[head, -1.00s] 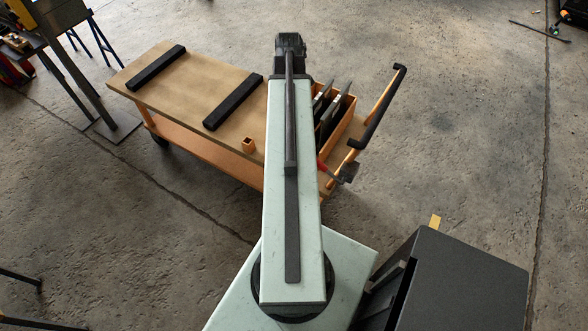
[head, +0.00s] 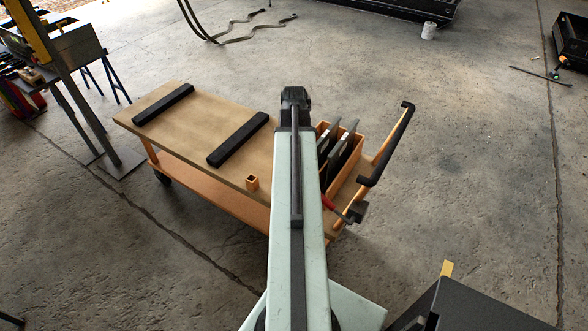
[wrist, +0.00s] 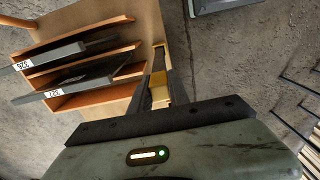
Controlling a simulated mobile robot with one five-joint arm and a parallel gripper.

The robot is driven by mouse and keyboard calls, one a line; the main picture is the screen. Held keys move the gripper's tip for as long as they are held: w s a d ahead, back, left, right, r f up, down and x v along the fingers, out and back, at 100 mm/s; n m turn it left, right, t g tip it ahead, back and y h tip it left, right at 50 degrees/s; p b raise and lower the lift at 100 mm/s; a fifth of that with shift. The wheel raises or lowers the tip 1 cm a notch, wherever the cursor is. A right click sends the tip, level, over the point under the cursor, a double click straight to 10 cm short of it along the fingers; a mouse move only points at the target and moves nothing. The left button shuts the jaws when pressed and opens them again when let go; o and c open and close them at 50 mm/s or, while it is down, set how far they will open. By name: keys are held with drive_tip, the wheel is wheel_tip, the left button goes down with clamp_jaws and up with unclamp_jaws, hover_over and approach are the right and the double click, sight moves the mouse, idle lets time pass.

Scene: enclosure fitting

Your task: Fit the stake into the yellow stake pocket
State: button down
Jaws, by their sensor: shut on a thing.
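My gripper (wrist: 160,78) shows in the wrist view, shut on a yellow-tan piece that looks like the stake (wrist: 158,92). Its dark jaws hide much of the stake, and its lower end cannot be made out. In the head view the gripper's fingers and the stake are hidden behind the dark wrist at the end of my arm. A small orange-yellow square socket, apparently the stake pocket (head: 252,183), stands with an open top near the front edge of the cart top, left of my arm. The stake appears apart from it.
The cart (head: 190,136) carries two black bars (head: 238,138). An orange rack (head: 336,146) with dark panels stands right of my arm, beside a black handle (head: 388,144). A dark box (head: 478,312) with a yellow tab (head: 447,268) is at lower right.

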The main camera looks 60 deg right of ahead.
drive_tip(key=shift+f+b, duration=1.65)
drive_tip(key=shift+f, duration=0.25)
drive_tip(key=c, duration=1.3)
unclamp_jaws()
drive_tip(key=shift+r, duration=0.1)
drive_tip(key=shift+o, duration=0.2)
wheel_tip(320, 180, up, 12)
drive_tip(key=p, duration=1.2)
drive_tip(key=shift+r+p, duration=0.25)
drive_tip(key=shift+p, duration=0.1)
drive_tip(key=shift+f, duration=0.1)
drive_tip(key=shift+w+a, duration=0.1)
